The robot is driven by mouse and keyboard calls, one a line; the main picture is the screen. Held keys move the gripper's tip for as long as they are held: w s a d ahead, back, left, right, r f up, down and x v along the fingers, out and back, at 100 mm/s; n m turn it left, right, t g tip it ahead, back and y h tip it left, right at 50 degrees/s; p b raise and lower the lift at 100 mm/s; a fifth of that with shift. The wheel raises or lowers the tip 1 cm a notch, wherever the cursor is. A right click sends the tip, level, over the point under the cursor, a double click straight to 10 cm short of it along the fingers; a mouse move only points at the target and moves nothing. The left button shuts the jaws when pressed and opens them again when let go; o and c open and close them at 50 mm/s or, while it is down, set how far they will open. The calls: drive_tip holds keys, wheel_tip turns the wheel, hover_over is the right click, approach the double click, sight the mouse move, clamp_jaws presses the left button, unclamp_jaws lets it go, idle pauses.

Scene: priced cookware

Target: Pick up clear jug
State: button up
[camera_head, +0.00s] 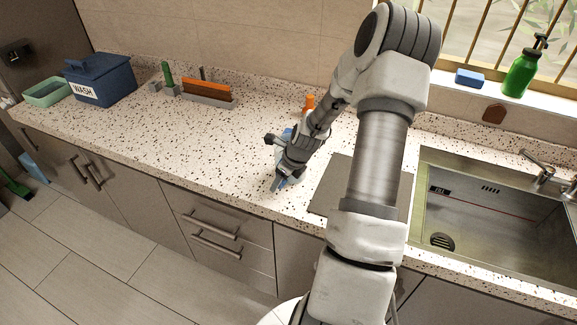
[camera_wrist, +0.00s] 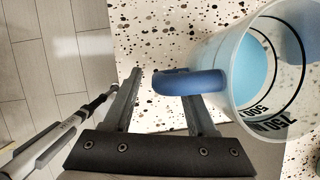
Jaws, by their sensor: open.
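The clear jug (camera_wrist: 238,95) fills the right of the wrist view, seen from above into its open mouth. It has dark volume marks, a blue handle (camera_wrist: 190,82) and a light-blue area inside. My gripper (camera_wrist: 160,85) is open, with nothing clamped. The handle's outer end reaches into the gap between its fingers and covers the tip of the right finger. I cannot tell whether they touch. In the head view my gripper (camera_head: 279,180) is low over the counter near its front edge. My arm hides most of the jug there; only small bluish patches show by the gripper.
An orange-topped item (camera_head: 308,104) stands behind my wrist. A dark flat panel (camera_head: 330,190) and the sink (camera_head: 480,215) lie to the right. A blue WASH box (camera_head: 100,82), green tub (camera_head: 46,92) and rack (camera_head: 207,92) stand left. The counter's left-middle is clear.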

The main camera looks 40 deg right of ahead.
clamp_jaws()
idle(1.3)
